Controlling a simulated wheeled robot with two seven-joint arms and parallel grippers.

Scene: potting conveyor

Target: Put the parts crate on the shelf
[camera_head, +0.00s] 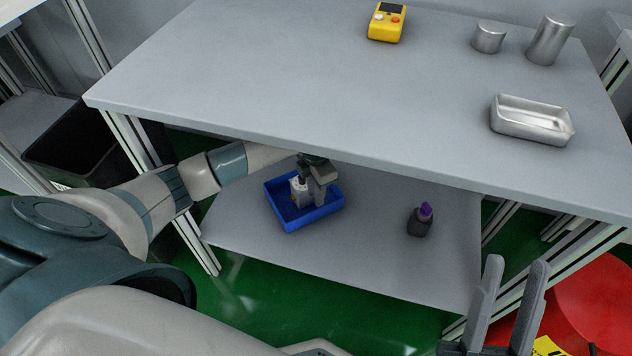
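The blue parts crate (318,216) sits on the lower shelf (370,250) beneath the grey table top, towards the shelf's left half. My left arm reaches in under the table's front edge. My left gripper (311,198) points down inside the crate's outline, its fingers small and partly merged with pale shapes there. I cannot tell whether it touches the crate or holds anything. My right gripper (510,300) is at the lower right, its two fingers upright and apart, with nothing between them.
A dark bottle with a purple top (420,220) stands on the shelf to the right of the crate. On the table top (250,80) are a yellow device (387,22), two metal cylinders (548,40) and a metal tray (531,121). A red round object (595,300) is at lower right.

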